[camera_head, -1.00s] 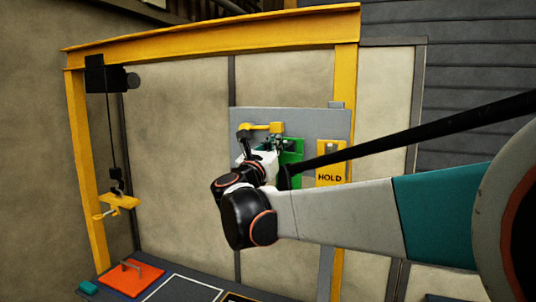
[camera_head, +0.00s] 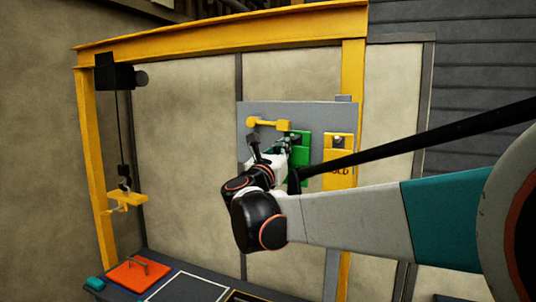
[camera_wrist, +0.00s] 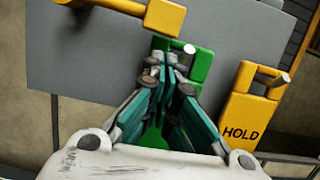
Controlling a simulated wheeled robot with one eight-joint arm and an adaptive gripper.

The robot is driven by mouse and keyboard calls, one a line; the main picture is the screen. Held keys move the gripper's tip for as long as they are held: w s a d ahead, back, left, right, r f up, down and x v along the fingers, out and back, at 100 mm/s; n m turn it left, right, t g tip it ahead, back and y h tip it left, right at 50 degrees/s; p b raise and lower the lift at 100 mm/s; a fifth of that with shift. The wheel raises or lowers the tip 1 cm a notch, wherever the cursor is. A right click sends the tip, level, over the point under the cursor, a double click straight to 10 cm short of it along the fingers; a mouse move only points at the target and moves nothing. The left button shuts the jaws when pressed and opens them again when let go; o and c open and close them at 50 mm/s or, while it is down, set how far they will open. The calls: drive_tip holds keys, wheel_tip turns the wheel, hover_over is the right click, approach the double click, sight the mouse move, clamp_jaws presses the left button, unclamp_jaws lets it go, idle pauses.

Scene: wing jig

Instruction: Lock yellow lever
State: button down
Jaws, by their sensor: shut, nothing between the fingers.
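The yellow lever (camera_head: 268,124) is a short bar with a block at its right end, lying nearly level on the upper part of a grey panel (camera_head: 312,112). In the wrist view its block end (camera_wrist: 164,16) shows at the top edge. My gripper (camera_head: 284,146) is just below and right of the lever in the head view. In the wrist view its teal fingers (camera_wrist: 168,68) are shut and empty, in front of the green plate (camera_wrist: 200,66). They appear apart from the lever. The fingers hide part of the green plate.
A yellow HOLD plate (camera_wrist: 243,108) with a peg is right of the green plate. A yellow frame (camera_head: 225,38) surrounds the area.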

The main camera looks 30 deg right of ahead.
drive_tip(key=f+b+v, duration=0.1)
drive_tip(key=b+v, duration=0.1)
drive_tip(key=v, duration=0.7)
drive_tip(key=w+a+f+m+g+b, duration=0.2)
drive_tip(key=w+a+f+m, duration=0.1)
drive_tip(key=w+f+m, duration=0.15)
drive_tip(key=w+d+r+p, duration=0.3)
drive_tip(key=d+r, duration=0.3)
drive_tip(key=d, duration=0.2)
drive_tip(key=shift+m+h+p, duration=0.35)
drive_tip(key=shift+h+p, duration=0.05)
drive_tip(key=shift+p, duration=0.05)
drive_tip(key=shift+w+d+r, duration=0.1)
drive_tip(key=shift+d, duration=0.05)
